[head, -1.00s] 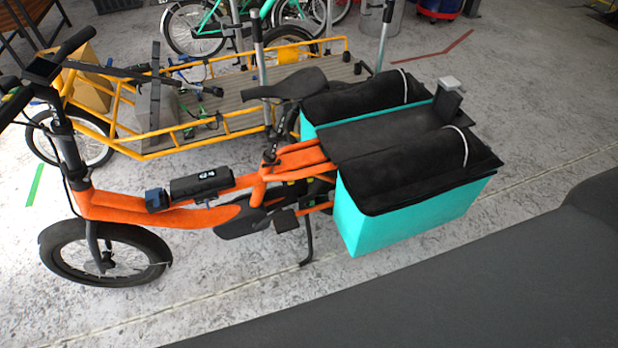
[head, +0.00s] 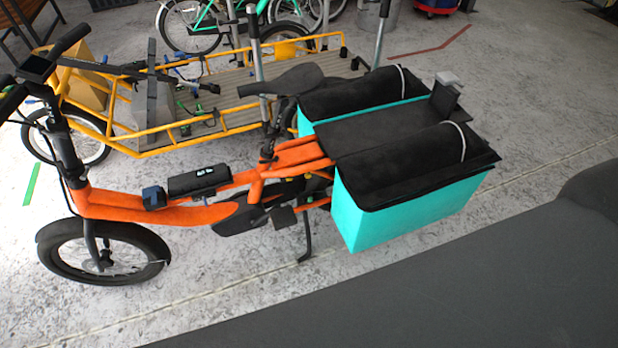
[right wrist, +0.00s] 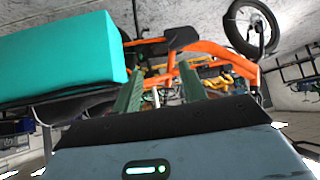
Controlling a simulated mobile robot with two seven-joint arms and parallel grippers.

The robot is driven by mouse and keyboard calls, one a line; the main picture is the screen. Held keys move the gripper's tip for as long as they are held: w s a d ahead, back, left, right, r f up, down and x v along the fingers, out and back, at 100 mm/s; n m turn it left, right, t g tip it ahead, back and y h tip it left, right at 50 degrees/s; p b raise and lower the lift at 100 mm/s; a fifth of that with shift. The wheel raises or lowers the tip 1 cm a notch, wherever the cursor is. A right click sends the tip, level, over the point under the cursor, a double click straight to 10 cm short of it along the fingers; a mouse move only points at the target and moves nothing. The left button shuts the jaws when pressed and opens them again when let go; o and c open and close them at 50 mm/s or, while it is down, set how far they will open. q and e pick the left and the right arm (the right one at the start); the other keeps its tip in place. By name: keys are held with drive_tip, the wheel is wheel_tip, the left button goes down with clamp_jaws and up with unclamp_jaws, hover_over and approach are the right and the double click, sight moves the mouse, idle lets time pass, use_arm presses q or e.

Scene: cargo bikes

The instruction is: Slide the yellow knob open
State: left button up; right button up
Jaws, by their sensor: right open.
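I cannot make out a yellow knob in either view. The orange cargo bike (head: 190,212) stands side-on in the head view, front wheel at left. A black box with a small display (head: 200,181) sits on its frame, with a dark blue block (head: 153,198) beside it. My right gripper (right wrist: 160,78) shows only in the right wrist view. Its two green fingers are apart and nothing is between them. Beyond the fingertips is the orange bike's frame (right wrist: 225,58), upside down. My left gripper is in neither view.
Turquoise side boxes (head: 400,212) with black covers hang at the bike's rear, and one (right wrist: 60,52) is close at left in the wrist view. A yellow cargo bike (head: 185,142) stands close behind. Grey floor (head: 230,310) in front is open.

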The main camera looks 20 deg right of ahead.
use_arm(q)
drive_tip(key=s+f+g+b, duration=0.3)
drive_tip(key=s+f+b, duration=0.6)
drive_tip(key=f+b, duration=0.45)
use_arm(e)
drive_tip(key=w+d+f+t+p, duration=0.1)
drive_tip(key=w+d+f+p, duration=0.1)
drive_tip(key=w+f, duration=1.1)
use_arm(q)
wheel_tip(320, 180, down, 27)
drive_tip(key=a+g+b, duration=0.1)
drive_tip(key=b, duration=2.6)
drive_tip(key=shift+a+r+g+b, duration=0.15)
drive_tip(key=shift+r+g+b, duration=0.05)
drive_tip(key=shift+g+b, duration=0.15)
use_arm(e)
drive_tip(key=w+d+f+t, duration=0.1)
drive_tip(key=w+f+t, duration=0.1)
drive_tip(key=w, duration=1.1)
drive_tip(key=w+d+f+m+t+h, duration=0.1)
drive_tip(key=w+d+f+t, duration=0.1)
drive_tip(key=w, duration=1.1)
drive_tip(key=w+d+f+t, duration=0.1)
drive_tip(key=w+f+t, duration=0.2)
drive_tip(key=w, duration=1)
drive_tip(key=shift+w+d+m+t, duration=0.15)
drive_tip(key=shift+w+m+t, duration=0.15)
drive_tip(key=shift+t, duration=0.3)
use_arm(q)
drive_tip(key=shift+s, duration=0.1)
